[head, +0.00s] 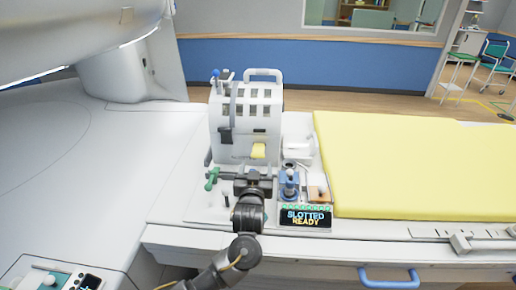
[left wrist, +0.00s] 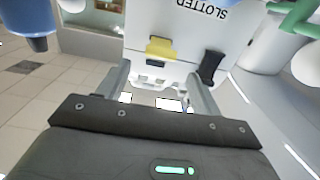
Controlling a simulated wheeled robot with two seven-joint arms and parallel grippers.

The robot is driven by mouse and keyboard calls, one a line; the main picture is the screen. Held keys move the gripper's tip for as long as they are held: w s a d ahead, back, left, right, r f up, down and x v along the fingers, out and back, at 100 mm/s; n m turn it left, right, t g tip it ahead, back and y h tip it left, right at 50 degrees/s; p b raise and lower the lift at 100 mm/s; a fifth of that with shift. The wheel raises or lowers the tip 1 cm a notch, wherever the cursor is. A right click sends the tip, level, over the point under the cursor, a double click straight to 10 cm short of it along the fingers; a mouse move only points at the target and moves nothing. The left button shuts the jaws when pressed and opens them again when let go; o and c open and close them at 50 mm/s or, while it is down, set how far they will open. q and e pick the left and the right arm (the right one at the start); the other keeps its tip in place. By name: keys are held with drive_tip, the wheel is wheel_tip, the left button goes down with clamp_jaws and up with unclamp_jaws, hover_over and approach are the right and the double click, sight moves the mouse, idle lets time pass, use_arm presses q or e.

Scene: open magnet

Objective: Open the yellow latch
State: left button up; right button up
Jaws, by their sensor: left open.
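The yellow latch (head: 258,150) is a small tab low on the front of a white upright box unit (head: 245,118). In the left wrist view the latch (left wrist: 160,49) shows against the white panel, which carries upside-down lettering "SLOTTED". My left gripper (head: 253,180) is open and empty, just in front of and below the latch in the head view. In the left wrist view the left gripper's two fingers (left wrist: 163,92) stand wide apart, with the latch beyond them. No contact with the latch shows. My right gripper is in neither view.
A green handle (head: 211,178) is left of my gripper, and a blue-topped fitting (head: 289,185) is right of it. A sign (head: 305,218) reads "SLOTTED READY". A yellow pad (head: 395,165) lies to the right. A dark clip (left wrist: 212,66) sits beside the latch.

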sight(258, 154)
use_arm(q)
drive_tip(key=w+p, duration=0.1)
drive_tip(key=w, duration=0.7)
drive_tip(key=shift+w, duration=0.35)
drive_tip(key=shift+w+f, duration=0.1)
drive_tip(key=shift+w, duration=0.65)
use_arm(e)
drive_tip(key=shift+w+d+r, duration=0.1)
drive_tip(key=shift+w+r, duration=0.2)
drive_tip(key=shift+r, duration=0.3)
